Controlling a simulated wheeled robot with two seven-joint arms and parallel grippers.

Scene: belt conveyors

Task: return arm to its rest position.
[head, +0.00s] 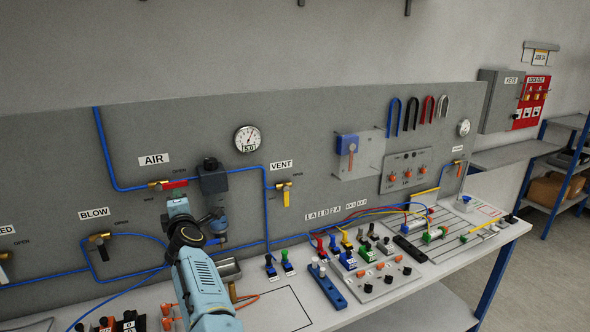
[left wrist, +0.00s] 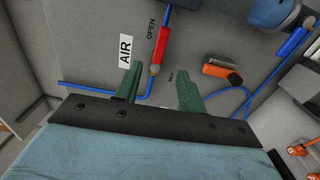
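My left arm reaches up from the bottom of the head view to the wall panel, with the left gripper (head: 178,206) just below the AIR valve's red handle (head: 173,184). The left wrist view shows the left gripper (left wrist: 160,73) with its two green fingers apart and nothing between them. The red handle (left wrist: 160,46) lies beyond the fingertips, in line with the blue pipe, beside the AIR label (left wrist: 125,50). I cannot tell the exact gap to the handle. My right gripper is in neither view.
A dark regulator block (head: 213,178) and a gauge (head: 247,139) sit close to the right of the gripper. Blue pipes run along the panel. A yellow VENT handle (head: 286,199) hangs farther right.

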